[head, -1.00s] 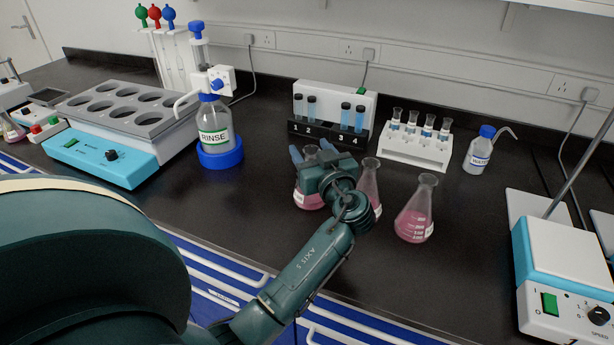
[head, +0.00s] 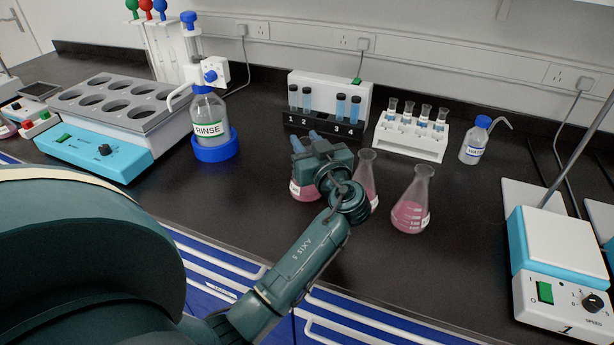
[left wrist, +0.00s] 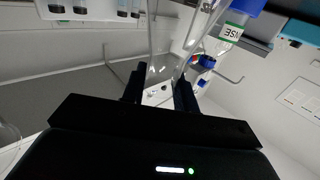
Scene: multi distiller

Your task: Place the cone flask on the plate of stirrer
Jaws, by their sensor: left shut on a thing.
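Three cone flasks with pink liquid stand in a row on the black bench. The left cone flask (head: 304,191) is partly hidden behind my left gripper (head: 306,141), which is shut on its upper part. In the left wrist view, clear glass shows between the fingers (left wrist: 160,88). The middle cone flask (head: 367,182) stands just right of the gripper, partly covered by my wrist. The right cone flask (head: 411,203) stands clear. The stirrer (head: 562,275), with a flat white plate (head: 565,240), is at the far right. My right gripper is not in view.
A rinse bottle (head: 208,128) in a blue base is at left, beside a heating unit (head: 105,150). A vial rack (head: 325,128), a white tube rack (head: 410,145) and a water bottle (head: 476,143) stand behind. Bench between right flask and stirrer is clear. A slanted rod rises behind the stirrer.

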